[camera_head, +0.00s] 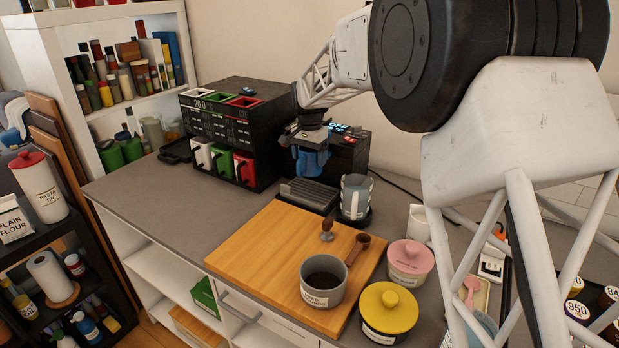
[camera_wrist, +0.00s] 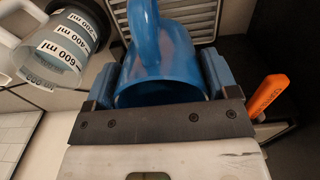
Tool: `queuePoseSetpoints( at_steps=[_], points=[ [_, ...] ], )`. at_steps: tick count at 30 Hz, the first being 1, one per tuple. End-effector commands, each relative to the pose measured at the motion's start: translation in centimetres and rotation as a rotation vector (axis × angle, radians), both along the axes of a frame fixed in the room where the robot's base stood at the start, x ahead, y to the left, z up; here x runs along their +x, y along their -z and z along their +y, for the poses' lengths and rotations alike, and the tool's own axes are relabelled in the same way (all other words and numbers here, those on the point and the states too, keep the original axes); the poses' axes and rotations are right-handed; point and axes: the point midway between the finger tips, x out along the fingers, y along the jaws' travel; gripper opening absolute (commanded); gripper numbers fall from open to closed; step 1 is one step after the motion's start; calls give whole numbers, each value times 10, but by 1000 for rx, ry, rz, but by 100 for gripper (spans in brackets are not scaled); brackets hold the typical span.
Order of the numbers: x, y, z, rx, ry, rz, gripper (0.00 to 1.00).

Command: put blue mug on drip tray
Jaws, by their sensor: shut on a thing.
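The blue mug (camera_head: 311,162) is held in my gripper (camera_head: 308,148), in front of the black coffee machine (camera_head: 347,150). In the wrist view the blue mug (camera_wrist: 160,62) sits between the two blue-grey fingers of my gripper (camera_wrist: 160,82), its handle towards the top of the picture. The drip tray (camera_head: 308,193) is the slatted dark plate at the machine's foot. Its slats also show beyond the mug in the wrist view (camera_wrist: 197,14). The mug appears just above the tray; whether it touches the tray I cannot tell.
A measuring jug (camera_head: 355,196) stands close to the right of the drip tray. A black cube shelf (camera_head: 232,130) with white, green and red mugs stands to the left. A wooden board (camera_head: 270,250) lies in front, with a grey pot (camera_head: 323,281). An orange object (camera_wrist: 269,95) is near my gripper.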

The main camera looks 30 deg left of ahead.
Motion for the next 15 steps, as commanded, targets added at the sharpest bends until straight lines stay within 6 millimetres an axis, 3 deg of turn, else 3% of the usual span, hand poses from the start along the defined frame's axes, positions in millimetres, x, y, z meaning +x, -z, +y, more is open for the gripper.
queuePoseSetpoints(
  at_steps=[6, 15],
  points=[
    [0, 28, 0, 1, 0, -1, 48],
    [0, 33, 0, 1, 0, -1, 48]
  ],
)
